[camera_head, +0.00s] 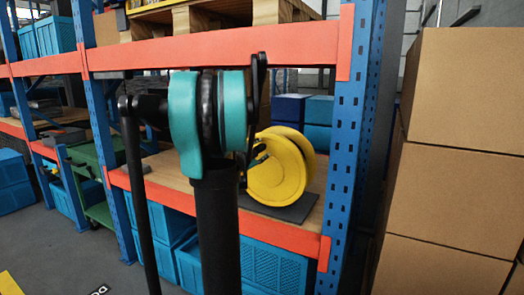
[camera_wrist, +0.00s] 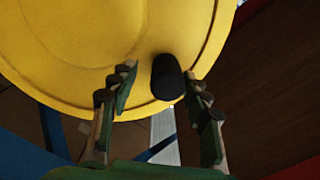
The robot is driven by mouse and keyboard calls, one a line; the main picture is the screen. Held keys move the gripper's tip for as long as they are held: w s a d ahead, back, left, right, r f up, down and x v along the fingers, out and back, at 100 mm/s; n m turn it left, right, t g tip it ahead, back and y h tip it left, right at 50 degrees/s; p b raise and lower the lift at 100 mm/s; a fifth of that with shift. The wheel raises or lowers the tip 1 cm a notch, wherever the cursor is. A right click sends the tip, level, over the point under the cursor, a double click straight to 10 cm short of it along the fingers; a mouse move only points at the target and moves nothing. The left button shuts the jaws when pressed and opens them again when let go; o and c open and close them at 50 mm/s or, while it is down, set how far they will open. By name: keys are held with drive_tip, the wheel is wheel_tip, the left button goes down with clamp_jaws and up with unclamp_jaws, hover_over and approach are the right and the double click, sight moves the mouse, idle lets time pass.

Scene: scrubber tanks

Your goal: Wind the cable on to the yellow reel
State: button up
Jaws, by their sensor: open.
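The yellow reel (camera_head: 283,172) stands on a dark mat on the middle shelf in the head view, its left part hidden by my arm. In the wrist view the yellow reel (camera_wrist: 70,45) fills the upper left and centre. A black knob-like handle (camera_wrist: 167,80) stands out at its lower rim. My gripper (camera_wrist: 159,76) is open, with one finger on each side of the handle. The left finger is a little apart from it; whether the right finger touches cannot be told. My gripper is mostly hidden behind my arm in the head view. No cable can be made out.
The dark mat (camera_head: 283,208) lies on the shelf board. A blue upright (camera_head: 352,140) stands right of the reel, and an orange beam (camera_head: 230,45) crosses above. Blue crates (camera_head: 275,268) sit below. Cardboard boxes (camera_head: 450,180) are stacked at the right.

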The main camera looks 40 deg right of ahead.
drive_tip(key=v, duration=1.1)
drive_tip(key=shift+a, duration=0.15)
drive_tip(key=shift+s+f, duration=0.1)
drive_tip(key=s+a+f+n+g+y, duration=0.1)
drive_tip(key=s+a+f+n+y, duration=0.25)
drive_tip(key=a+f+n, duration=0.45)
drive_tip(key=s+a+f+n+y, duration=0.3)
drive_tip(key=a+f+n+y, duration=0.2)
drive_tip(key=a+f, duration=0.55)
drive_tip(key=s+a+f+n+y, duration=0.4)
drive_tip(key=a+f+n, duration=0.1)
drive_tip(key=a, duration=0.3)
drive_tip(key=s+a+f+n+g+y, duration=0.1)
drive_tip(key=s+a+f+n+y, duration=0.3)
drive_tip(key=a, duration=0.5)
wheel_tip(320, 180, down, 2)
drive_tip(key=n, duration=0.2)
drive_tip(key=shift+a+n+g, duration=0.3)
drive_tip(key=shift+f, duration=0.1)
drive_tip(key=shift+c, duration=0.6)
